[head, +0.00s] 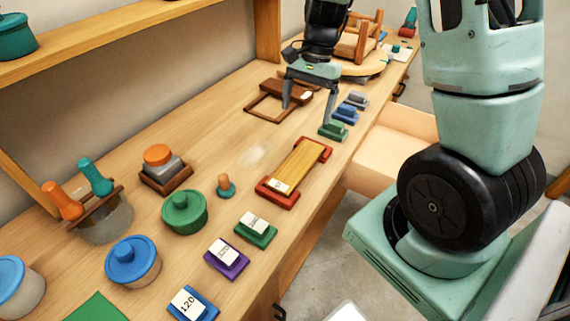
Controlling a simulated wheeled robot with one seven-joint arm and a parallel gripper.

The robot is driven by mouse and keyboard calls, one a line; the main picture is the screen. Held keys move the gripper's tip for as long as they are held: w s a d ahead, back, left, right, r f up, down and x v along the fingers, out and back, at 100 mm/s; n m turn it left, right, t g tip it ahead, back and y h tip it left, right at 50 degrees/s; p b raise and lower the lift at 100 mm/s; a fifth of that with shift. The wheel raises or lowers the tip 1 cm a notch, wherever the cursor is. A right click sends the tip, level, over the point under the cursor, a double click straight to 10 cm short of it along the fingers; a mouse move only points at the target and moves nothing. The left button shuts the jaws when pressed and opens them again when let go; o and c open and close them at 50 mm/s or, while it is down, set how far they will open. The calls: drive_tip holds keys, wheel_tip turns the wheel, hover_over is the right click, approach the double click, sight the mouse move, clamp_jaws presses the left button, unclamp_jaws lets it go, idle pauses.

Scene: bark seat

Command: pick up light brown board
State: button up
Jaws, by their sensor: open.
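A light brown board (301,163) lies on the workbench near its front edge, held between two red end pieces. A second light wooden piece, a round board (366,69), lies further back under a small wooden chair-like frame (355,43). I cannot tell which of them the task names. My gripper (308,112) points down with its two fingers apart and nothing visible between them. It is beyond the board with the red ends, in front of the round board, and beside a dark brown frame (262,112). The gripper partly covers that frame.
Green (333,131), blue (346,113) and grey blocks stand right of my gripper. Labelled blocks (226,257), lidded pots (184,212) and a sander-like block (160,167) fill the near bench. An open drawer (390,150) juts out at right.

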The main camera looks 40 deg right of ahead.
hover_over(297, 163)
drive_tip(key=d, duration=0.1)
drive_tip(key=f, duration=0.9)
drive_tip(key=shift+w+d+f+p, duration=0.2)
drive_tip(key=shift+w+p, duration=0.1)
drive_tip(key=shift+w, duration=0.1)
drive_tip(key=shift+p+x, duration=0.45)
drive_tip(key=shift+x, duration=2.2)
drive_tip(key=shift+d, duration=0.15)
drive_tip(key=c, duration=1.2)
